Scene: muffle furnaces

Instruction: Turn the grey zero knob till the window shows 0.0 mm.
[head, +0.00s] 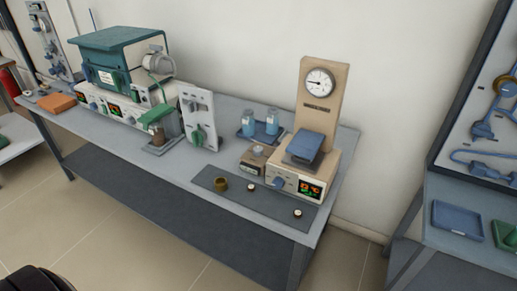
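A beige instrument with a tall column (313,119) stands at the right end of the long bench. It bears a round white dial (320,81) with a dark needle, a blue block (305,147), a blue front knob (279,183) and a lit display (310,189) with orange and green figures too small to read. Left of it is a small brown box (251,169) with a pale round part on top (257,151) and a small pale front window. I cannot make out a grey zero knob or a reading in mm.
A dark mat (232,190) in front holds a brass cup (222,184) and small round pieces. Two blue bottles stand in a tray (245,136) behind. A grey-white panel (199,106) and a green furnace (119,50) stand further left. Floor in front is clear.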

